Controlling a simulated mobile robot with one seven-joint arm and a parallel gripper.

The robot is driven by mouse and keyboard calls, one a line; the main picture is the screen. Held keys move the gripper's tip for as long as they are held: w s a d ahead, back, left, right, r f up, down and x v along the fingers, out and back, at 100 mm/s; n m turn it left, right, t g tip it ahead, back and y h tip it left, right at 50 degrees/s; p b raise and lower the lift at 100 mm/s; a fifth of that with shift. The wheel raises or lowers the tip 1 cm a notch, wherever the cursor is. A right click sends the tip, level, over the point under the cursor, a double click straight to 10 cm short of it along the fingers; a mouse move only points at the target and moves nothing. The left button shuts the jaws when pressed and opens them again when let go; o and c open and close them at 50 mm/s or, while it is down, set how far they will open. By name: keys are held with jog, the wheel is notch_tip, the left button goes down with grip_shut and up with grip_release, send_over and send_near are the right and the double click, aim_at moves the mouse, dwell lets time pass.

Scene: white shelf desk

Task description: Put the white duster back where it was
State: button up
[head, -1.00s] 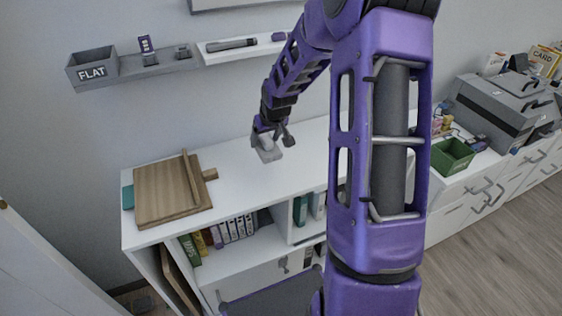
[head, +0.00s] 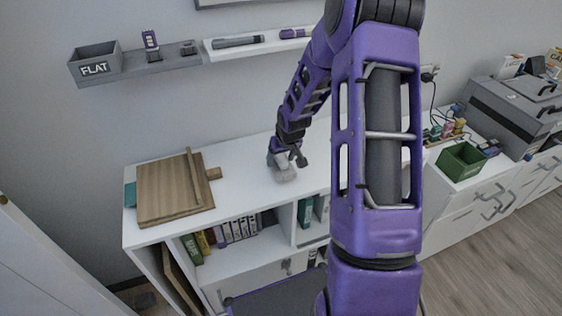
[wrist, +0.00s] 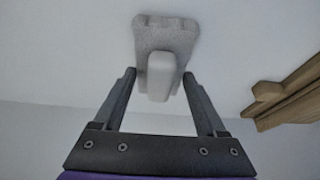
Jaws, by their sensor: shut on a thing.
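The white duster (head: 284,175) is on or just above the white desk top, right of the wooden board; I cannot tell whether it touches. In the wrist view the duster (wrist: 166,36) shows as a pale grey block with a rounded white handle between my fingers. My gripper (head: 287,158) points down and is shut on that handle; it also shows in the wrist view (wrist: 158,78).
A wooden board (head: 168,200) lies on the desk's left end. A green bin (head: 461,161) and a grey printer-like machine (head: 515,110) stand at right. Desk between board and gripper is clear.

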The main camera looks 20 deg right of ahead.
jog(key=shift+f, duration=0.55)
jog(key=shift+f, duration=0.2)
jog(key=o, duration=1.1)
jog(key=shift+r, duration=0.1)
jog(key=shift+r, duration=0.2)
jog(key=p+v, duration=0.1)
jog(key=v, duration=1)
jog(key=shift+s+r, duration=0.25)
jog(key=shift+r, duration=0.1)
